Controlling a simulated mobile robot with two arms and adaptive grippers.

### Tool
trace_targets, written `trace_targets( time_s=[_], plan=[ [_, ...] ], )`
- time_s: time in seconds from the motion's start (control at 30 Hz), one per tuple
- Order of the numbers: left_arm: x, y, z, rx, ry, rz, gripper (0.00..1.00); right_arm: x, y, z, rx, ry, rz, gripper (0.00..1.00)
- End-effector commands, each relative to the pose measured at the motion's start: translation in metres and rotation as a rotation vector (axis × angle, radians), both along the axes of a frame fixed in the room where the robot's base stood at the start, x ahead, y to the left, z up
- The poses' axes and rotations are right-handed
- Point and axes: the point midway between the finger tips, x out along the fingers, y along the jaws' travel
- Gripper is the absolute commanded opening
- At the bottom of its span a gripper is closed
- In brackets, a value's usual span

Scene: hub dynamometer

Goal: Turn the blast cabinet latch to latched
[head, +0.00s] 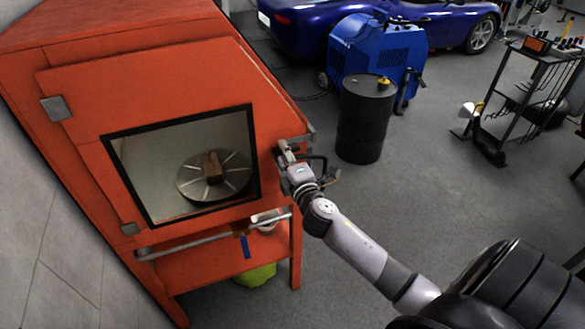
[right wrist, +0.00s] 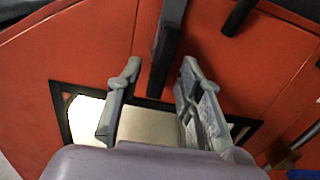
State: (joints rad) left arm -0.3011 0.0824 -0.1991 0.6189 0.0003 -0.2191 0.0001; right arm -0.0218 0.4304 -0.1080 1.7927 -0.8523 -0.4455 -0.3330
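The orange blast cabinet (head: 120,70) stands at the left with its windowed door (head: 85,85) closed against the front. My right gripper (head: 288,153) is at the door's right edge, beside the window. The latch is mostly hidden by the gripper in the head view. In the right wrist view, a dark grey bar that looks like the latch handle (right wrist: 168,45) reaches down between the two fingers of the right gripper (right wrist: 160,70). The fingers are apart, with a visible gap on each side of the bar. My left gripper is not in view.
The window (head: 150,165) shows a round turntable (head: 216,176) with a brown block (head: 212,165) on it. A grey rail (head: 200,238) runs below the door. A black drum (head: 363,125) and a blue machine (head: 375,55) stand behind.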

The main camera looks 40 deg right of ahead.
Motion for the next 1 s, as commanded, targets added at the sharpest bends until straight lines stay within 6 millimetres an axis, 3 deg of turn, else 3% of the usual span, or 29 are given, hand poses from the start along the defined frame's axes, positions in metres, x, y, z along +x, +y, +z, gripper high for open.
trace_targets(
  time_s=[0.3,0.5,1.0],
  plan=[
    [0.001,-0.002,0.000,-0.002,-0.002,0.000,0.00,-0.064,0.016,-0.001,0.003,0.002,0.001,0.34],
    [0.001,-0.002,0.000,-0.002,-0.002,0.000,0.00,-0.091,0.022,-0.001,0.001,0.002,0.000,0.34],
    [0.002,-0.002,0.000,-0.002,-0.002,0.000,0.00,-0.100,0.024,0.000,-0.001,0.000,0.000,0.34]
  ],
)
